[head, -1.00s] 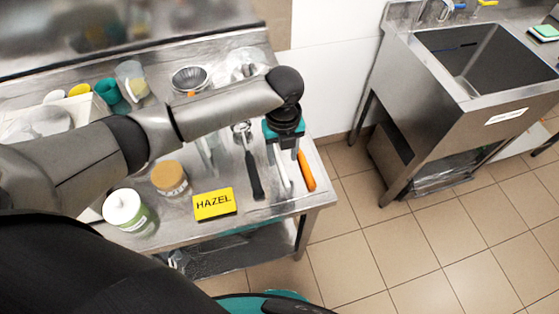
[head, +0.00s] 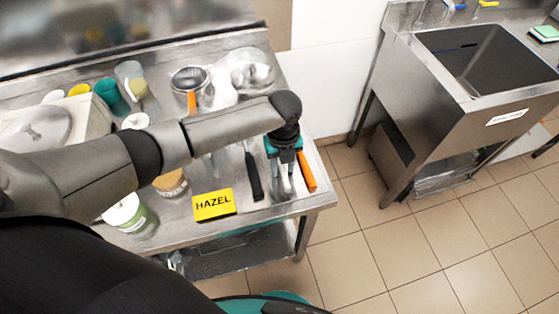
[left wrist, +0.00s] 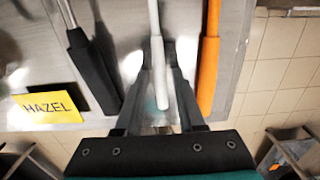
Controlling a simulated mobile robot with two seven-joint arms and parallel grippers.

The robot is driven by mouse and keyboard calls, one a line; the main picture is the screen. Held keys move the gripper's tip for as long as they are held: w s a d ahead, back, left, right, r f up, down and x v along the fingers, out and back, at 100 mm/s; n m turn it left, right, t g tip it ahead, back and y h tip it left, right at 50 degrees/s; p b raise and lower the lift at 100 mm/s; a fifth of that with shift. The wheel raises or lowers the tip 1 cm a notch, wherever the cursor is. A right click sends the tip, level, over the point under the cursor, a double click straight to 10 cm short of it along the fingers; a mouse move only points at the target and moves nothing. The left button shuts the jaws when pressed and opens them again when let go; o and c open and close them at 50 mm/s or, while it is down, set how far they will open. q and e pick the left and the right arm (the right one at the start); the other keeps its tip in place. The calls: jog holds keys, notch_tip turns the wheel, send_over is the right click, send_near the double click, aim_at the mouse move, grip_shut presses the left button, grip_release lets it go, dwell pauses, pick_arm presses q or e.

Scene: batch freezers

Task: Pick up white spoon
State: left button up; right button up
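The white spoon (left wrist: 160,85) lies on the steel table, its pale handle running lengthwise between a black-handled tool (left wrist: 97,80) and an orange-handled tool (left wrist: 208,70) in the left wrist view. Its far end runs out of that view. In the head view my left arm and gripper hide most of it. My left gripper (left wrist: 157,58) points down over the handle, one finger on each side. A gap shows between the fingers, so it looks open; contact with the handle cannot be told. It also shows in the head view (head: 283,182). My right gripper is not in view.
A yellow HAZEL sign (head: 214,204) stands left of the tools near the table's front edge. Jars, cups and a whisk-like tool with an orange handle (head: 192,101) stand farther left and back. A steel sink (head: 480,75) is at the right, across open tiled floor.

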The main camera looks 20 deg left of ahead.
pick_arm(q)
grip_shut()
dwell(0.5)
